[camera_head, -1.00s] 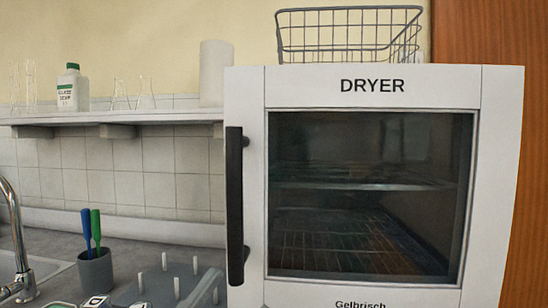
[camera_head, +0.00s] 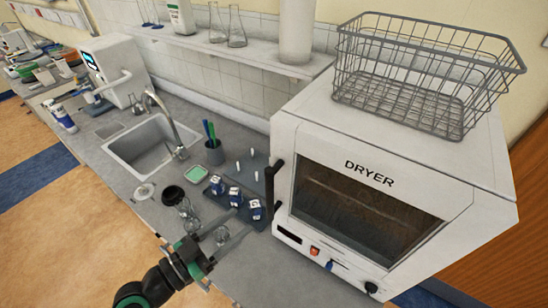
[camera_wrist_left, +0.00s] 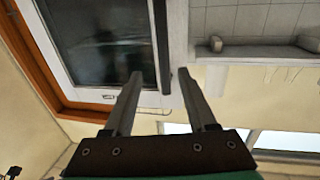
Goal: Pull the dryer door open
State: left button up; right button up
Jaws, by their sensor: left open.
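The white dryer (camera_head: 405,225) stands at the right in the head view, its windowed door (camera_head: 365,208) shut. The dark upright handle (camera_head: 272,185) is on the door's left edge. My left gripper (camera_head: 238,224) is open and empty, left of and in front of the handle, over the counter. In the left wrist view the picture appears upside down; the two fingers (camera_wrist_left: 160,75) are spread, and the dark handle (camera_wrist_left: 161,35) lies beyond them, roughly between the tips and apart from them. My right gripper is not in view.
A wire basket (camera_head: 425,75) sits on top of the dryer. On the counter are a dark tray with several small blue-and-white items (camera_head: 236,197), a pen cup (camera_head: 214,153), glassware (camera_head: 184,207) and a sink (camera_head: 150,145). A shelf (camera_head: 240,53) runs along the wall.

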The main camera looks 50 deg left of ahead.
aim_at(267, 194)
pick_arm(q)
jog(key=shift+a+r, duration=0.3)
jog(key=shift+r, duration=0.1)
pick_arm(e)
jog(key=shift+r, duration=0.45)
pick_arm(q)
jog(key=w+p, duration=0.3)
jog(key=w, duration=0.7)
jog(key=shift+w+r, duration=0.15)
jog(key=shift+w, duration=0.65)
grip_shut()
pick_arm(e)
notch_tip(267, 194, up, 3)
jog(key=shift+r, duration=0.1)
